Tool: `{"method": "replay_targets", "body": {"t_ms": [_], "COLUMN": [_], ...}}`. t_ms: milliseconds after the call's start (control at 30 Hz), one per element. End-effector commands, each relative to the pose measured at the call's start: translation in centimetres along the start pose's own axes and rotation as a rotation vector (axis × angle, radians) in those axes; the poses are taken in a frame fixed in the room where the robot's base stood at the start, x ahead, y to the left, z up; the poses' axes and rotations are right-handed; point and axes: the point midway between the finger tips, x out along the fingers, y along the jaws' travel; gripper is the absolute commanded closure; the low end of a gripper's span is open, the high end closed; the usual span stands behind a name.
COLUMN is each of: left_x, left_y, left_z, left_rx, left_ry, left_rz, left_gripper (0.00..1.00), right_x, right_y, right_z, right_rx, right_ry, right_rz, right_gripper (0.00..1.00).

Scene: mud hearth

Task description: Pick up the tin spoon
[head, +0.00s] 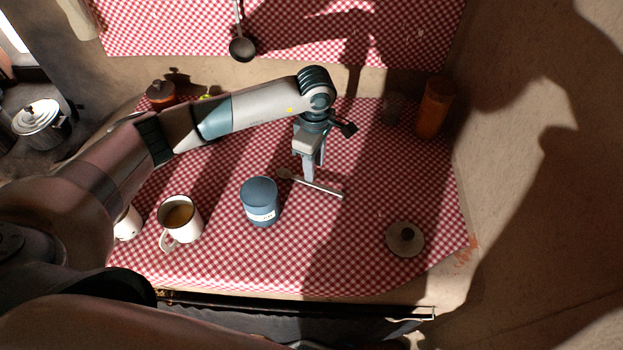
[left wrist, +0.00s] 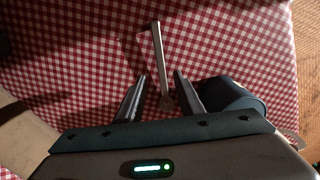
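The tin spoon (head: 320,187) lies on the red checked cloth, its bowl at the left and its handle running to the lower right in the head view. My left gripper (head: 309,177) points down at the spoon, close to the bowl end. In the left wrist view the spoon (left wrist: 159,60) shows between the two parted fingers of the left gripper (left wrist: 159,92), with nothing gripped. I cannot tell whether the fingertips are above the spoon or down around it. My right gripper is not in view.
A blue labelled can (head: 260,202) stands close left of the spoon and beside a finger in the wrist view. A white mug (head: 186,236) with brown drink is farther left. A round lid (head: 405,239) lies right, an orange cylinder (head: 434,108) back right. Cloth between is clear.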

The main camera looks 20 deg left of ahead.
Motion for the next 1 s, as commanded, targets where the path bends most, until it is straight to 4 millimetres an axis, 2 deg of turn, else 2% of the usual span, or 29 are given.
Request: {"method": "replay_targets", "body": {"t_ms": [167, 467, 633, 867, 1000], "left_x": [1.1, 1.2, 1.6, 3.5, 5.3], "left_y": [0.0, 0.0, -0.1, -0.4, -0.3], "left_z": [0.0, 0.0, -0.1, -0.5, -0.6], "left_rx": [0.001, 0.001, -0.001, -0.001, -0.001], "left_ry": [0.000, 0.000, 0.001, 0.000, 0.000], "left_rz": [0.000, 0.001, -0.002, -0.003, -0.003], "left_gripper": [0.66, 0.66, 0.66, 0.66, 0.66], "right_x": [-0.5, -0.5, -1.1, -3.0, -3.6], "right_y": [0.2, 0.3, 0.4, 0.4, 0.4], "right_z": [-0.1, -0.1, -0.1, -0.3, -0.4], "right_rx": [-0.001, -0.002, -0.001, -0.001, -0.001], "right_ry": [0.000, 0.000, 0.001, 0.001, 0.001], "right_rz": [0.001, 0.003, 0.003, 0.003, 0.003], "right_gripper": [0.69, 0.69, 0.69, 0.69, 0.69]}}
